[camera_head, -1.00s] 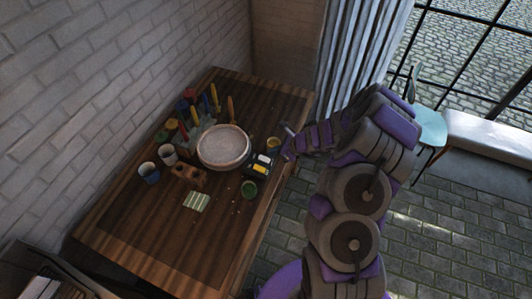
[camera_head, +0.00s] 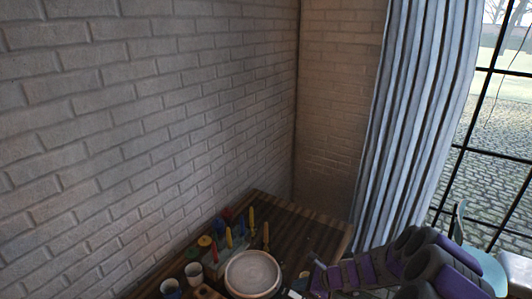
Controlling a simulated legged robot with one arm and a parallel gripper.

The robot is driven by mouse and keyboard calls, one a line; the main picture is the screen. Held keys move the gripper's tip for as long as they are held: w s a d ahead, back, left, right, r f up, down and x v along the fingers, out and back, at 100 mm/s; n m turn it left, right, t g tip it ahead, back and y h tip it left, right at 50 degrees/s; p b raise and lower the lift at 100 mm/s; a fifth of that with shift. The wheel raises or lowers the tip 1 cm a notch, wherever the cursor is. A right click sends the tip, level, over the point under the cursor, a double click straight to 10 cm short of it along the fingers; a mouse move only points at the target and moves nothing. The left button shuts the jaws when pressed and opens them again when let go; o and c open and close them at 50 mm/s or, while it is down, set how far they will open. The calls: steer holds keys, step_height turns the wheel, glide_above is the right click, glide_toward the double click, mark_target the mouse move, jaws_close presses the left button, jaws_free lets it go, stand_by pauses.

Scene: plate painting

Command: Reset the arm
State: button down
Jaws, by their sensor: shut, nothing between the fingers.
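My arm enters at the bottom right, its purple and dark grey links reaching left over the right side of the wooden table (camera_head: 318,224). My gripper (camera_head: 312,262) is at the arm's left end, small in the picture, shut and empty. It is to the right of the round white plate (camera_head: 252,272) and apart from it. The lower part of my arm is cut off by the frame's bottom edge.
Upright coloured tools (camera_head: 229,237) stand behind the plate. Cups (camera_head: 194,273) stand to its left. A brick wall (camera_head: 150,120) borders the table. A blue-grey curtain (camera_head: 415,110) and window are at right. A pale blue chair (camera_head: 488,268) stands beyond my arm.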

steer(key=s+a+r+n+g+b, duration=0.1)
steer(key=s+a+r+n+g, duration=0.1)
steer(key=s+a+r+n, duration=0.5)
steer(key=s+a+r+n+g+b, duration=0.1)
steer(key=s+a+r+n+g, duration=0.15)
steer(key=s+r+n, duration=0.45)
steer(key=s+d+r+n+h, duration=0.1)
steer(key=s+d+n+h, duration=0.1)
steer(key=s, duration=0.6)
steer(key=s+d+r+n+g+h+b, duration=0.1)
steer(key=s+d+r+n+h, duration=0.1)
steer(key=s+d, duration=0.3)
steer(key=s+d+r+n+h+b, duration=0.1)
steer(key=s+d+n+h, duration=0.3)
steer(key=s, duration=0.9)
steer(key=shift+r+g, duration=0.35)
